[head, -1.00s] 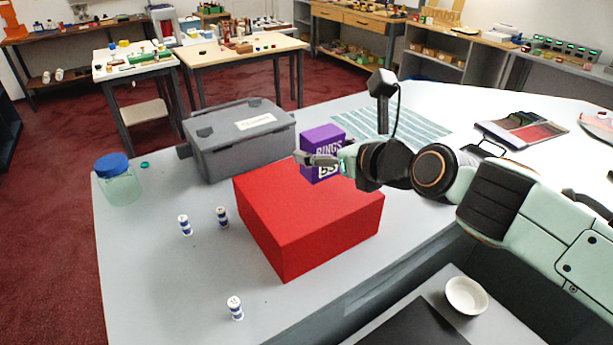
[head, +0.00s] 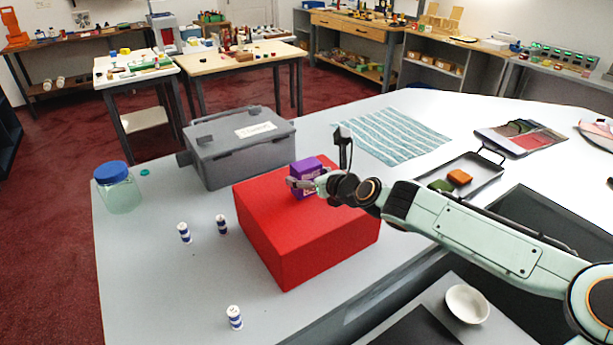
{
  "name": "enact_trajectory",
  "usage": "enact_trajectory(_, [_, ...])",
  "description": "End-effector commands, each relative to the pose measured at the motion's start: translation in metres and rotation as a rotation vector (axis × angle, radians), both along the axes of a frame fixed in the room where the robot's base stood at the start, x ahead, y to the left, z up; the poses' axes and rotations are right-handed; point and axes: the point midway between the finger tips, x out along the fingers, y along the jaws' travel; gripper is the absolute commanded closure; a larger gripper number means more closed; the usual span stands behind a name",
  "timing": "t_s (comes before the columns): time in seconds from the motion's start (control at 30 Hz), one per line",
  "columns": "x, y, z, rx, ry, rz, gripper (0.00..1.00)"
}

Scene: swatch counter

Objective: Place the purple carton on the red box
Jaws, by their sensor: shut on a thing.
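The purple carton (head: 304,166) is upright over the top of the red box (head: 271,214), towards its back right part. My gripper (head: 304,188) is shut on the purple carton from the front right, and its fingers hide part of the carton's lower half. The carton's bottom edge looks to be at or very near the box's top face; I cannot tell whether it touches. The red box stands on the grey counter, and most of its top is bare.
A grey lidded case (head: 238,152) stands behind the box. A blue-lidded jar (head: 118,188) and several striped cylinders (head: 184,232) stand to the left. A striped cloth (head: 393,134), a tray (head: 477,177) and a white bowl (head: 467,304) lie to the right.

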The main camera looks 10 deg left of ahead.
Motion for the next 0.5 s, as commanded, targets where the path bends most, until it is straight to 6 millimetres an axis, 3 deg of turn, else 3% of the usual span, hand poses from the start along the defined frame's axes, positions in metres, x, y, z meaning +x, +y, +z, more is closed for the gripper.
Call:
enact_trajectory(0.37, [-0.0004, 0.0002, -0.0056, 0.000, -0.001, 0.001, 0.79])
enact_trajectory(0.4, [-0.0004, 0.0002, -0.0064, 0.000, -0.001, 0.000, 0.38])
enact_trajectory(0.47, [-0.0004, 0.0001, -0.0060, 0.000, -0.001, 0.000, 0.19])
enact_trajectory(0.5, [-0.0004, 0.0001, -0.0060, 0.000, -0.001, 0.000, 0.15])
